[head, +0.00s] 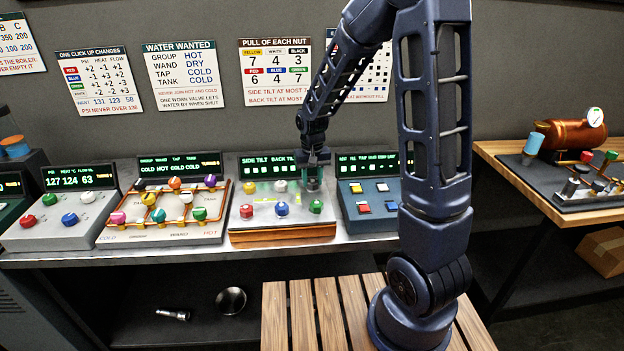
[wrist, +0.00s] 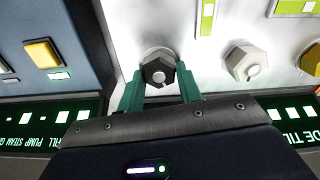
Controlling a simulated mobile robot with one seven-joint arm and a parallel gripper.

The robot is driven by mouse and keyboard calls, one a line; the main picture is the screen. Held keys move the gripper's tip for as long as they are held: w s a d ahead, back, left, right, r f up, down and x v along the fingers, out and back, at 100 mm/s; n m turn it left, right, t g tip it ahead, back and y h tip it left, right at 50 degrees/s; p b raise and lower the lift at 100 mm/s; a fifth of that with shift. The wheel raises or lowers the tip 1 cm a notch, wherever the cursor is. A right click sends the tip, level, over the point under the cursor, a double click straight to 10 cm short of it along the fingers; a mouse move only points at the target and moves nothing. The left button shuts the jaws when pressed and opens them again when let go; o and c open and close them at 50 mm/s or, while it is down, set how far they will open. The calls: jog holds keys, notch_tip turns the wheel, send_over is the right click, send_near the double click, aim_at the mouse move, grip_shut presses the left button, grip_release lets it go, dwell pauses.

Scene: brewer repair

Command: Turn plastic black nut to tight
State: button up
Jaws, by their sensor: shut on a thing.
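The black nut (wrist: 158,72) is a dark hexagonal nut with a lighter round centre, on the pale panel in the wrist view. My gripper (wrist: 160,88) is shut on it, with one green finger on each side. In the head view my gripper (head: 314,176) points down at the back right of the nut panel (head: 282,232), and it mostly hides the black nut there. The white nut (head: 280,186) and the yellow nut (head: 249,187) are left of it. The red nut (head: 246,211), blue nut (head: 281,209) and green nut (head: 316,206) form the front row.
A display (head: 268,165) reading "SIDE TILT BACK TILT" stands behind the panel. A blue button box (head: 370,219) is close on the right, and a valve panel (head: 160,232) is on the left. A chart titled "PULL OF EACH NUT" (head: 275,71) hangs on the wall.

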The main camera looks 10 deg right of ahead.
aim_at(313, 180)
jog(key=shift+d+m, duration=0.1)
jog(key=shift+m, duration=2.1)
jog(key=o, duration=1)
jog(key=shift+r, duration=0.1)
notch_tip(313, 180, up, 11)
